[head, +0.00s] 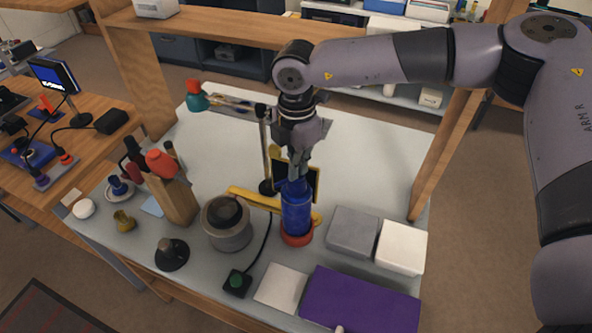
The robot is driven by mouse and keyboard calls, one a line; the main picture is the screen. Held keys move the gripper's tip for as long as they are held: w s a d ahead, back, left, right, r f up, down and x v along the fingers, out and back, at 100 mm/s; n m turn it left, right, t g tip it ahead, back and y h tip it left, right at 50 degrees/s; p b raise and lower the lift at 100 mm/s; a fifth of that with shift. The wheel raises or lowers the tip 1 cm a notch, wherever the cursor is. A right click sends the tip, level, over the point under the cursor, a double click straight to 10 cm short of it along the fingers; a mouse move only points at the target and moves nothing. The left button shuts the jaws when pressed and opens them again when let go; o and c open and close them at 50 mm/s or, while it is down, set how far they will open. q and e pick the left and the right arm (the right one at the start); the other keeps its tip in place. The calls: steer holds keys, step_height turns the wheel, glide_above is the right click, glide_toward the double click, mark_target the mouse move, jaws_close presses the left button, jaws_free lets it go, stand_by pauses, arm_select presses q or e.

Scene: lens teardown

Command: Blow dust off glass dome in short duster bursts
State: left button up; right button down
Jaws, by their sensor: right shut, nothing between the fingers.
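A blue cylinder (296,210), which looks like a can, stands upright at an orange-red ring (297,238) on the table. My right gripper (297,174) points straight down over its top, with the fingers shut and empty. Whether the fingertips touch the top I cannot tell. A grey round holder (228,238) with a dark rounded piece (225,211) in it stands left of the cylinder. I cannot make out for sure which thing is the glass dome, and no dust can be seen. My left gripper is not in view.
A wooden tool block (177,203), a black stand (172,254), a yellow bar (252,198) and a lamp-like post (266,160) crowd the left and middle. Grey (353,232) and white (402,247) boxes and a purple pad (360,301) lie front right. The back right tabletop is clear.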

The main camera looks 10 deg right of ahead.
stand_by(0.7)
steer(key=shift+r, duration=1.45)
steer(key=shift+r, duration=0.1)
step_height(320, 180, up, 5)
steer(key=shift+f+p, duration=0.1)
steer(key=shift+p, duration=0.95)
